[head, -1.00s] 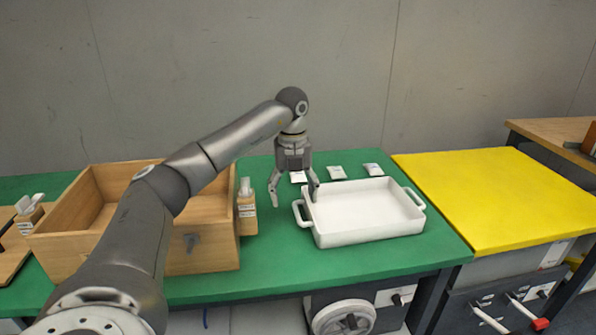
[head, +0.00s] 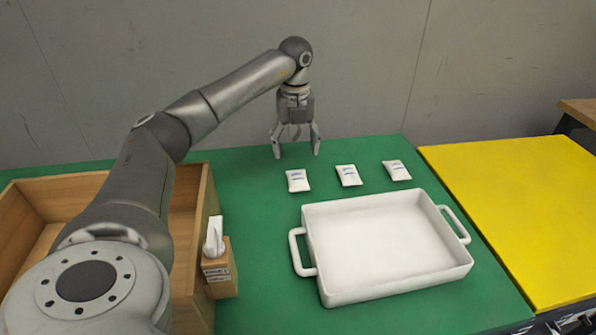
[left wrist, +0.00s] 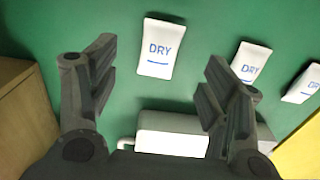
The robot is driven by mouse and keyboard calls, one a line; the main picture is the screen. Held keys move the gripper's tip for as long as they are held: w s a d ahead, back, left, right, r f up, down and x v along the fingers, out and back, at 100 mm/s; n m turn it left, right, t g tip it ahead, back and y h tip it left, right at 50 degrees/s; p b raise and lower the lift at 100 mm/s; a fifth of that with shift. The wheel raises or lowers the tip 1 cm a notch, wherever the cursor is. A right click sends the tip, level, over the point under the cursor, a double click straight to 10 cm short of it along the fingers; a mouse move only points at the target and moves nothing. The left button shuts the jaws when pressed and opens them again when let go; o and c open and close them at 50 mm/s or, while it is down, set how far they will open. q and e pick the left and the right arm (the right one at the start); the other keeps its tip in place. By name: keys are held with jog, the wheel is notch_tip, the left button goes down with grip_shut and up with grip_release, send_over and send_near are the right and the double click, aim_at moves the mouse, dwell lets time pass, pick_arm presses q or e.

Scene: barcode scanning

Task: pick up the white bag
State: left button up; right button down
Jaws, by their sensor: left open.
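Three small white bags lie apart in a row on the green table, behind the tray: the left bag (head: 298,180), the middle bag (head: 348,175) and the right bag (head: 396,170). In the left wrist view the left bag (left wrist: 161,48) shows the blue word "DRY" and lies ahead of and between the fingers; the middle bag (left wrist: 250,62) and right bag (left wrist: 302,84) lie to its right. My left gripper (head: 296,152) is open and empty, pointing down above the table, just behind the left bag in the head view. My right gripper is not in view.
A white tray (head: 313,239) with two handles stands empty in front of the bags. A wooden box (head: 207,205) is at the left, with a small wooden holder (head: 221,283) beside it. A yellow surface (head: 520,200) is at the right. Green table (head: 250,230) is clear between box and tray.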

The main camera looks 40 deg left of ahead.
aim_at(297, 173)
pick_arm(q)
jog(key=f, duration=0.2)
jog(key=shift+s+d+f, duration=0.1)
jog(key=shift+s+f, duration=0.1)
jog(key=shift+f, duration=0.1)
jog(key=shift+w+d+f+b, duration=0.1)
jog(key=shift+f+b, duration=0.25)
jog(key=shift+f, duration=1.2)
jog(key=shift+d+f+b, duration=0.1)
jog(key=shift+f+b, duration=0.25)
jog(key=shift+f, duration=1.15)
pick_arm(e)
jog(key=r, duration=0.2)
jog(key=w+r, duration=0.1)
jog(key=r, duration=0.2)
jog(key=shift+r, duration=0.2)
pick_arm(q)
jog(key=shift+c, duration=0.3)
jog(key=c, duration=1)
jog(key=shift+r, duration=0.15)
jog(key=shift+c, duration=0.2)
